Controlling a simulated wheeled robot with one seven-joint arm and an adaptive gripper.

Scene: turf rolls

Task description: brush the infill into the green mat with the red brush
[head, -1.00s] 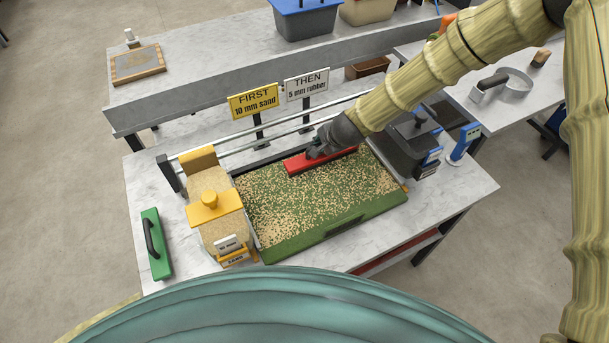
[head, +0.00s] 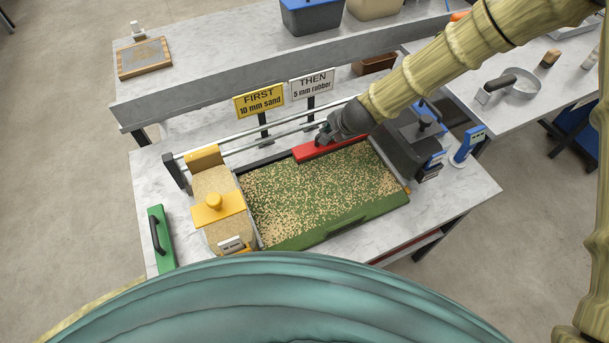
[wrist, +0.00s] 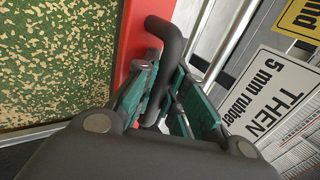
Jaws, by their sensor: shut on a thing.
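The green mat (head: 350,216) lies in a tray on the marble table, speckled all over with tan infill; more green shows toward its middle and right. The red brush (head: 305,152) lies along the mat's far edge. My gripper (head: 326,131) is shut on the brush's dark handle. In the wrist view, my gripper (wrist: 165,100) has its teal-padded fingers around the black handle (wrist: 166,40), above the red brush body (wrist: 135,30). The speckled mat (wrist: 55,60) is beside it. The brush's bristles are hidden.
A yellow sand hopper (head: 218,208) stands at the mat's left and a dark hopper (head: 410,145) at its right. A green tool (head: 161,240) lies at the far left. Rails and two signs (head: 260,100) stand behind the mat.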

